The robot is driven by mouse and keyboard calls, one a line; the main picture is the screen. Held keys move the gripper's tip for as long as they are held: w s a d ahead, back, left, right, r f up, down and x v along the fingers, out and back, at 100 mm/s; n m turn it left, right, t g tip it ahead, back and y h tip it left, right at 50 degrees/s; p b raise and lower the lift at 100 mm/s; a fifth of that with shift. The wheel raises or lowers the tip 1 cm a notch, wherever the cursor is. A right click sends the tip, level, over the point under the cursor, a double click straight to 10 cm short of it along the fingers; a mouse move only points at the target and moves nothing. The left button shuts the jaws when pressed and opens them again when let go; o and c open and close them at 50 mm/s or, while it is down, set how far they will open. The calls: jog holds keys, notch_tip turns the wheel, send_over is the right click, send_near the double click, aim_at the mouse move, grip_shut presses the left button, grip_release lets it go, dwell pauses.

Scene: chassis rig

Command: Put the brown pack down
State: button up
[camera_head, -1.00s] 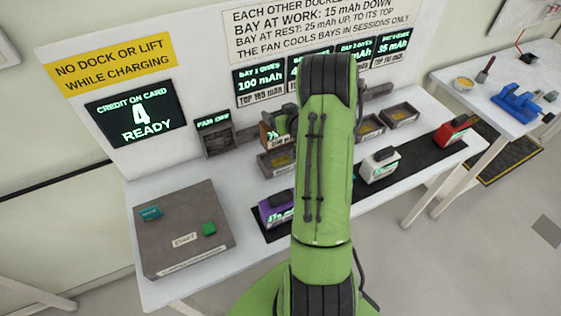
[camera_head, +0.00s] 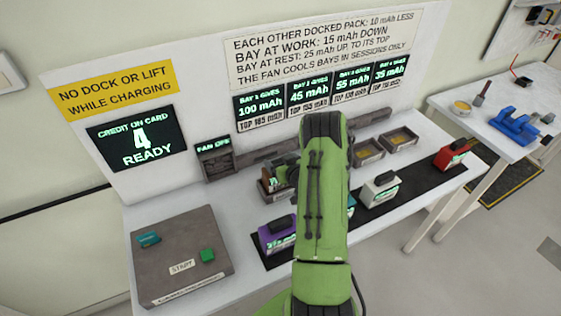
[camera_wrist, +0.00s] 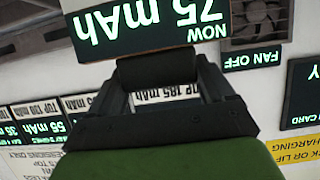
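The brown pack (camera_head: 267,187) is at the leftmost bay (camera_head: 279,197) against the back panel, partly hidden by my gripper (camera_head: 284,173) and arm. It sits low in or just over the bay; I cannot tell whether it is fully seated. In the wrist view, the black pack handle (camera_wrist: 155,70) lies between my two dark fingers, which appear closed on it. The pack's screen (camera_wrist: 130,32) shows upside down and reads 75 mAh, NOW.
Purple (camera_head: 278,236), white (camera_head: 380,189) and red (camera_head: 452,156) packs stand on a black mat; a teal one is mostly hidden by my arm. Two empty bays (camera_head: 367,152) (camera_head: 399,138) are at right. A grey START box (camera_head: 180,250) is at left. The fan reads off; the card reads 4 READY.

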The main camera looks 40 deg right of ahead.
jog(key=shift+o, duration=1.4)
jog(key=shift+r+p, duration=0.25)
jog(key=shift+p, duration=0.1)
jog(key=b+v, duration=0.4)
jog(key=v, duration=0.7)
jog(key=w+a+r+n+g+y, duration=0.15)
jog(key=a+r+n+y, duration=0.25)
jog(key=a, duration=0.7)
jog(key=a+r+n+g+y, duration=0.2)
jog(key=a+r+n+y, duration=0.2)
jog(key=a, duration=0.8)
jog(key=s+a+r+m+g+h, duration=0.2)
jog(key=s+r, duration=0.2)
jog(key=s, duration=0.5)
jog(key=s+a+r+m+g+h, duration=0.2)
jog(key=s+r, duration=0.3)
jog(key=s, duration=0.3)
jog(key=shift+s+a+m, duration=0.15)
jog(key=shift+s+m, duration=0.2)
jog(key=shift+m, duration=0.05)
